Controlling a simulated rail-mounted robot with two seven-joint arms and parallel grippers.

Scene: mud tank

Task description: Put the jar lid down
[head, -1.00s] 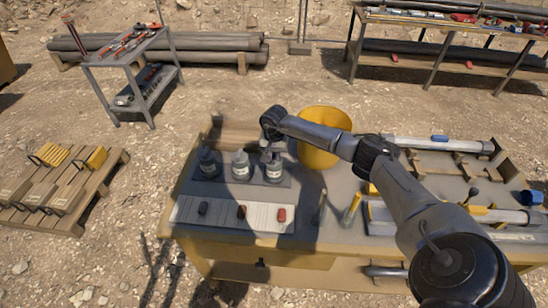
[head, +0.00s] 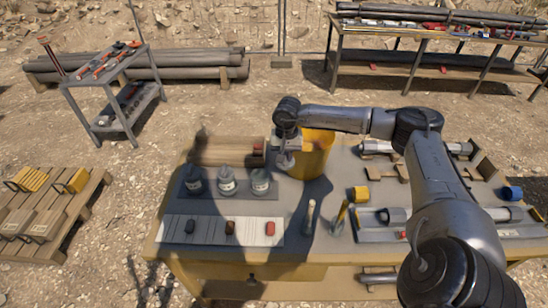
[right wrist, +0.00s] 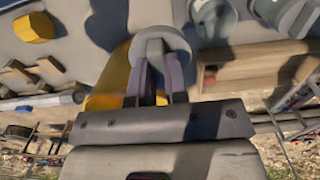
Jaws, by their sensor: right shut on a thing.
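My right gripper (head: 286,145) is shut on a round grey jar lid (right wrist: 161,42), which sits between its fingers in the right wrist view. In the head view the lid (head: 284,161) is held above the table, just in front of the yellow bucket (head: 318,155). Three grey labelled jars stand in a row on a dark mat: left (head: 194,180), middle (head: 226,180) and right (head: 260,182). The gripper is behind and to the right of the right jar. I cannot tell clearly which jar is without a lid. My left gripper is not in view.
A pale board (head: 208,230) with several small dark and red pieces lies in front of the jars. A wooden box (head: 225,152) stands behind them. Upright handles, pipes and yellow parts occupy the table's right side. Bare tabletop shows between the mat and bucket.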

